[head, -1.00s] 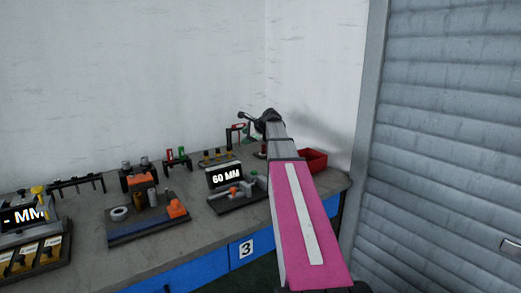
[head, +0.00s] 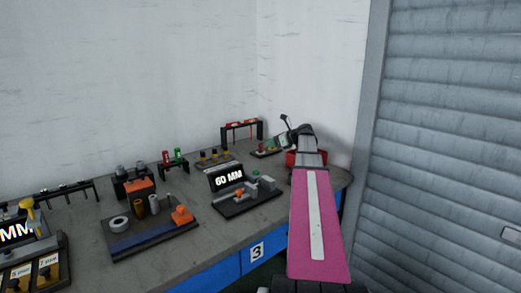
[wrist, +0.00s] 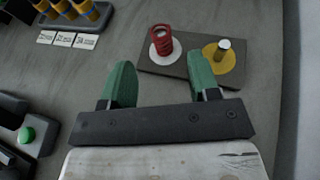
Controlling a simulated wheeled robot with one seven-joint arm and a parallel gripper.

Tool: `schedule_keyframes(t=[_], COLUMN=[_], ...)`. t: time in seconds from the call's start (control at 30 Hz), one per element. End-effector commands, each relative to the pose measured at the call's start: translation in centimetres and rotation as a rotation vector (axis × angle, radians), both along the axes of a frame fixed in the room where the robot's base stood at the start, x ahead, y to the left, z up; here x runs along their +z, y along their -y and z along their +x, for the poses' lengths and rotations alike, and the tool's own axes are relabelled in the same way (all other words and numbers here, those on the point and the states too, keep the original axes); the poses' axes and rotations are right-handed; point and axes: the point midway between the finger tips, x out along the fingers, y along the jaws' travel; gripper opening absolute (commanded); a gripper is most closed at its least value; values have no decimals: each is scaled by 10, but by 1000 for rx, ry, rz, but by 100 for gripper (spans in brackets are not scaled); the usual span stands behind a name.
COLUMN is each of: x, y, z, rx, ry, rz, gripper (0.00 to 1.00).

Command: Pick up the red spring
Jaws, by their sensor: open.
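The red spring (wrist: 162,40) stands upright on a white disc on a dark plate (wrist: 183,68) in the wrist view. A yellow disc with a metal peg (wrist: 223,50) is beside it on the same plate. My gripper (wrist: 160,78) is open and empty, its two green fingers apart. The spring appears beyond the fingertips, between their lines, apart from them. In the head view the spring (head: 263,147) is small, just left of my gripper (head: 284,136), near the back corner of the bench.
A red bin (head: 292,158) is partly hidden behind my arm. A black rack with red parts (head: 242,128) stands behind the plate. The 60 MM display fixture (head: 227,177) is to the left. A row of yellow-blue parts (wrist: 88,12) is at the wrist view's upper left.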

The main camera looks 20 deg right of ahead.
Motion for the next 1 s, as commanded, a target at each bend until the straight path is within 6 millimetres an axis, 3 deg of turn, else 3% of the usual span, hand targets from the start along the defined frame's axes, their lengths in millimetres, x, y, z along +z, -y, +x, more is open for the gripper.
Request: schedule_keyframes(t=[0.6,0.87,0.9,1.0], x=[-26,-28,-28,-28], y=[-38,-40,-40,-40], z=[50,52,52,52], rx=[1,0,0,0], ry=[0,1,1,1], rz=[-2,-2,-2,-2], gripper=[56,56,49,16])
